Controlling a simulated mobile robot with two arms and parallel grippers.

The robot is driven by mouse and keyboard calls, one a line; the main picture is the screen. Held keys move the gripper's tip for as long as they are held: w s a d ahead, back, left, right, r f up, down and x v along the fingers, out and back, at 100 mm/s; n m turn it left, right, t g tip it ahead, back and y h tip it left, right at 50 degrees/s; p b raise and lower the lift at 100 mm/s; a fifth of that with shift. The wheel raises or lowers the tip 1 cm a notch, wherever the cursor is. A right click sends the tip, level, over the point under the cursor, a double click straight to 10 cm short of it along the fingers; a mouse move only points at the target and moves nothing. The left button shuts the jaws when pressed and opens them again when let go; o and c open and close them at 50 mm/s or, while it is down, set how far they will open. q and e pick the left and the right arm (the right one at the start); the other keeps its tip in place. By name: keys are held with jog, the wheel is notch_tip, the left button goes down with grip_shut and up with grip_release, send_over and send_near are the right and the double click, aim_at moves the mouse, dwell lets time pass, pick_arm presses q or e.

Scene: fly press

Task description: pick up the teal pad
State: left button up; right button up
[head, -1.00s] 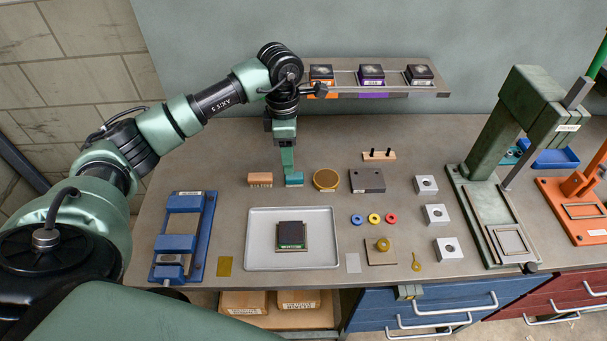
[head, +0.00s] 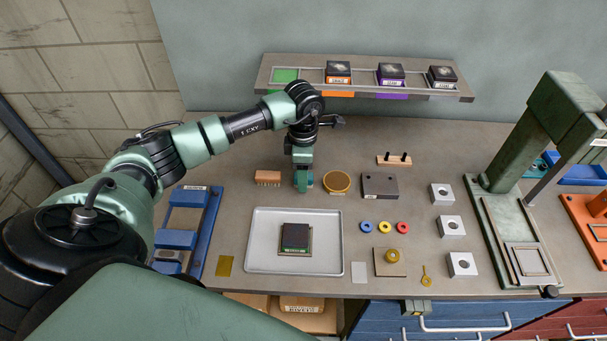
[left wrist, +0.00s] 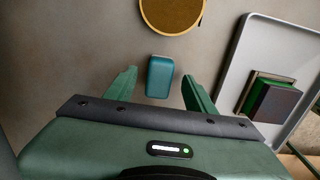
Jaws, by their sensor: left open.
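The teal pad (left wrist: 160,77) is a small rounded block lying on the bench top. In the left wrist view it sits just ahead of and between the tips of my left gripper (left wrist: 159,86). The gripper is open, with a visible gap on each side of the pad and nothing held. In the head view my left gripper (head: 303,183) points down over the pad's place, between a wooden brush-like block and a round gold-brown disc, and largely hides the pad. The height of the fingertips over the bench is hard to tell. My right gripper is not in view.
The wooden block (head: 268,177) stands left of the gripper and the round disc (head: 337,182) close on its right. A grey tray (head: 256,257) holding a dark square block lies in front. A raised shelf (head: 300,82) runs behind. Bare bench lies between pad and tray.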

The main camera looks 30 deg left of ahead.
pick_arm(q)
jog(key=shift+w+f, duration=0.15)
jog(key=shift+f, duration=0.65)
grip_shut()
jog(key=shift+r, duration=0.2)
notch_tip(320, 180, up, 20)
jog(key=b, duration=0.4)
jog(key=shift+f, duration=0.1)
